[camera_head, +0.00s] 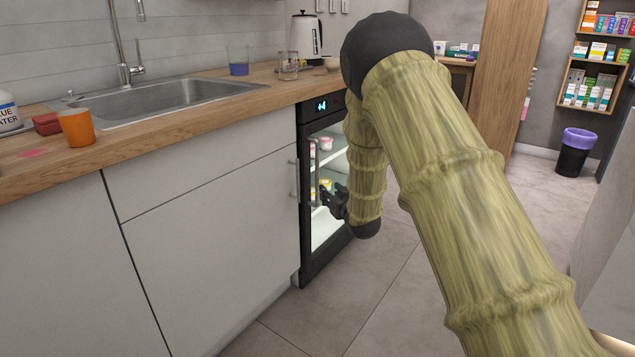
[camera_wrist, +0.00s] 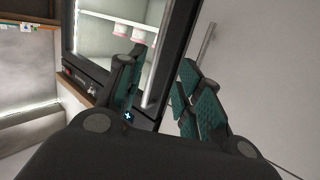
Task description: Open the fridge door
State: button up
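The fridge (camera_head: 308,262) is a small black-framed unit under the counter, with a lit interior and a small display at the top. Its glass door looks shut. The fridge handle (camera_head: 314,160) is an upright grey bar on the door's left side. My gripper (camera_head: 327,195) is in front of the door, close to the handle's lower half. In the wrist view my gripper (camera_wrist: 162,62) is open, its dark green finger pads apart. The handle (camera_wrist: 156,60) shows as a slanted bar between the fingers; I cannot tell whether either finger touches it. My arm hides the door's right part.
A cabinet handle (camera_head: 295,181) stands just left of the fridge; it also shows in the wrist view (camera_wrist: 206,44). The wooden counter (camera_head: 200,142) with a sink runs above. The floor (camera_head: 385,300) before the fridge is clear. A dark bin (camera_head: 573,158) stands far right.

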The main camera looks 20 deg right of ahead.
jog(key=t+b, duration=0.2)
jog(key=b, duration=0.2)
send_near(318, 165)
jog(key=shift+n+y, duration=0.3)
jog(key=w+b, duration=0.4)
jog(key=w, duration=0.5)
jog(key=shift+w+a+f, duration=0.1)
jog(key=shift+w+f, duration=0.05)
jog(key=shift+w+a, duration=0.1)
jog(key=shift+w, duration=0.65)
grip_shut()
